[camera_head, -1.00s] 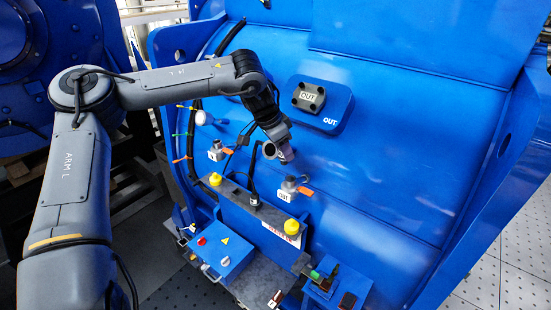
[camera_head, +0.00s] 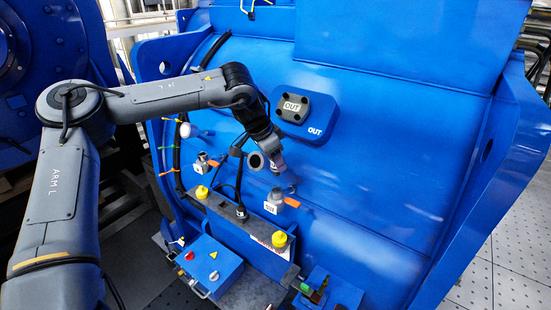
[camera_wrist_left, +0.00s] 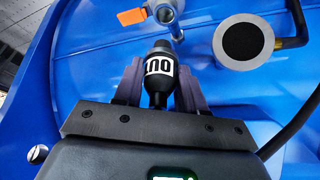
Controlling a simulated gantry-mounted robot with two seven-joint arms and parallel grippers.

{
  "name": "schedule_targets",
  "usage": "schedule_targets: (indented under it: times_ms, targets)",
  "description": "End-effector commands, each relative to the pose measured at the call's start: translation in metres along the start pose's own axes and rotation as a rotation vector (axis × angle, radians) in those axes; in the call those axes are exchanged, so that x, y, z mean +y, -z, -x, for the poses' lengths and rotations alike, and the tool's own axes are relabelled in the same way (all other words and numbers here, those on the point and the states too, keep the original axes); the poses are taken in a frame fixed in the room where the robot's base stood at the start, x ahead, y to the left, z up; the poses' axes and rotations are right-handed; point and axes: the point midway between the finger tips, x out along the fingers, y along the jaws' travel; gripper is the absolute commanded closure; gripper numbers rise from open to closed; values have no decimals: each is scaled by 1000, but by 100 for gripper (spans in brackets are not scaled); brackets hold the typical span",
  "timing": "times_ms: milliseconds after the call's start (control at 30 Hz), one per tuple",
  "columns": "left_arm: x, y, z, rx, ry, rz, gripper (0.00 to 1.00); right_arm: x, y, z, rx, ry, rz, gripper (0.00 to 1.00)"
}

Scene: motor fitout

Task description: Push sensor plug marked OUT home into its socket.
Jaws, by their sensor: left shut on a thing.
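My left gripper (camera_head: 277,166) hangs in front of the blue motor housing, just above a grey socket (camera_head: 274,200) with a white label and an orange tag. In the left wrist view the left gripper (camera_wrist_left: 160,85) is shut on a black sensor plug (camera_wrist_left: 161,68). Its white band reads OUT, upside down in the picture. A metal socket (camera_wrist_left: 166,10) with an orange tag shows beyond the plug's end, apparently apart from it. Whether they are lined up is hard to tell. The plug cannot be made out in the head view. My right gripper is not in view.
A grey round piece with a dark face (camera_wrist_left: 243,42) is close right of the plug in the wrist view. Below are yellow caps (camera_head: 280,239), a black cable and a blue control box (camera_head: 211,265). An OUT-marked block (camera_head: 293,107) stands above.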

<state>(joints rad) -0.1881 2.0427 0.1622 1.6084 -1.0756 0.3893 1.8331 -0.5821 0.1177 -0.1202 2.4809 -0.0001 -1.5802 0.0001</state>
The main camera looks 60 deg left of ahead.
Motion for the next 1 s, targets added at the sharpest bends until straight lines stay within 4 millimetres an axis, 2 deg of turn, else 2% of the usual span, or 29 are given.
schedule_targets:
  times_ms: [500,1000]
  targets:
    - [0,-16,-39,0,-1,0,91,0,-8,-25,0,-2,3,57]
    - [0,-19,-47,1,0,0,91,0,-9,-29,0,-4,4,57]
